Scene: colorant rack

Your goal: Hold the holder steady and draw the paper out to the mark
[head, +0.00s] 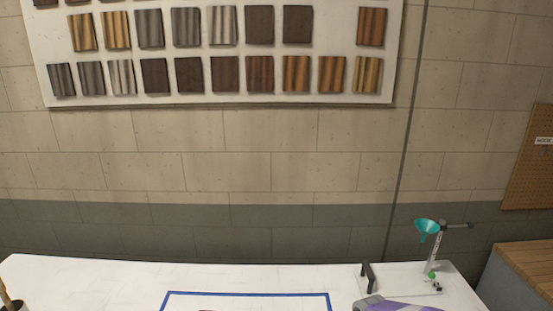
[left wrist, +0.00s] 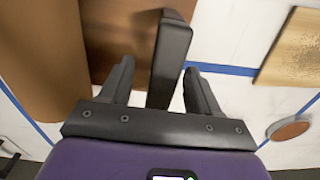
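In the left wrist view, the two black fingers of my left gripper (left wrist: 160,88) are spread. A thick black upright bar (left wrist: 172,48), seemingly part of the holder, stands between them. A gap shows on the left of the bar; whether the right finger touches it I cannot tell. A large brown paper roll (left wrist: 42,60) lies to the left. A darker brown surface (left wrist: 115,30) shows behind the fingers. Blue tape (left wrist: 225,69) runs across the white table. The head view shows a blue tape outline (head: 245,293) at the table's front; the holder cannot be made out there.
A teal funnel (head: 427,228) on a stand and a black handle (head: 367,276) are at the table's right. A purple and grey part of my right arm shows below them. A tan speckled board (left wrist: 293,48) and a brown disc (left wrist: 289,129) lie right in the left wrist view.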

